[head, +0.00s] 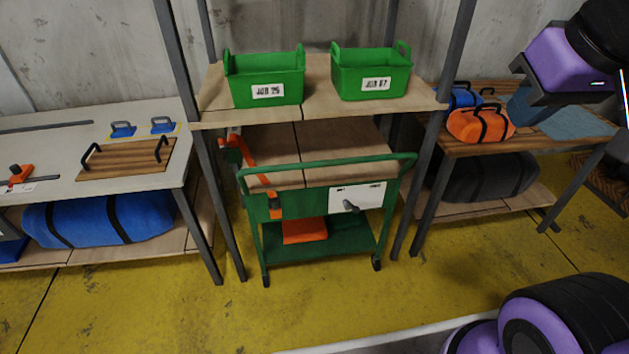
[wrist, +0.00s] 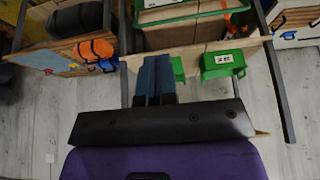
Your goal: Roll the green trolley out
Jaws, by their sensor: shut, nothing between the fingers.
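The green trolley (head: 320,250) stands on its wheels in the bay under the middle shelf. Its green handle rail (head: 330,166) faces me, and its front carries a white panel (head: 370,196) with a dark knob-like part. An orange item lies on its lower deck, and orange parts show at its left side. Part of its green rail shows at the top of the wrist view (wrist: 190,14). My gripper (head: 522,112) is up at the right, apart from the trolley and in front of the right table. In the wrist view its blue fingers (wrist: 153,76) are together and empty.
Two green bins (head: 265,78) (head: 372,72) sit on the shelf (head: 215,112) above the trolley. Grey posts (head: 430,165) flank the bay closely. Tables stand left (head: 60,170) and right (head: 465,148), with bags and tools. The yellow floor (head: 200,320) before the trolley is clear.

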